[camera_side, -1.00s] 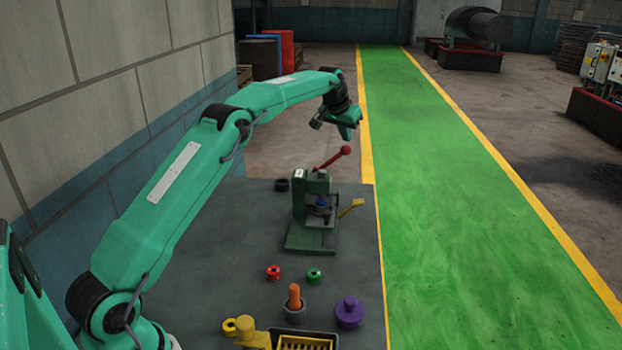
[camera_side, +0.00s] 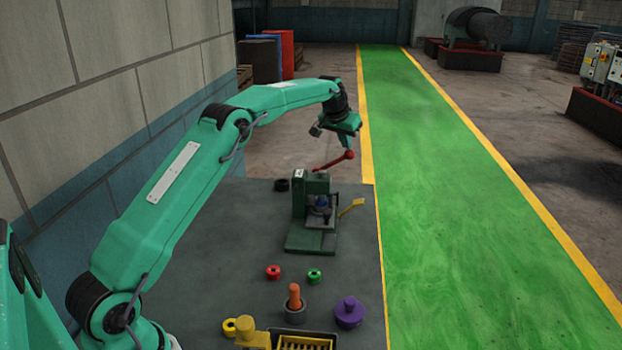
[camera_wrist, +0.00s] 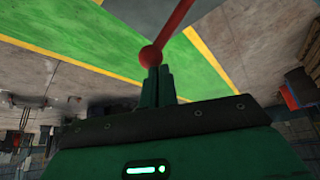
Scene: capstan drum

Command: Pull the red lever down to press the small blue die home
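The red lever (camera_side: 334,161) slants up to the right from the top of the green press (camera_side: 301,205), with a ball knob (camera_side: 349,154) at its end. The small blue die (camera_side: 321,201) sits in the press under the head; how deep it sits I cannot tell. My gripper (camera_side: 348,146) is just above the knob, pointing down.
A yellow handle-like piece (camera_side: 351,207) sticks out right of the press. A dark ring (camera_side: 281,185) lies left behind it. Red (camera_side: 273,272) and green (camera_side: 314,276) pieces, an orange peg (camera_side: 295,296), a purple part (camera_side: 349,312) and a tray (camera_side: 305,342) are in front.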

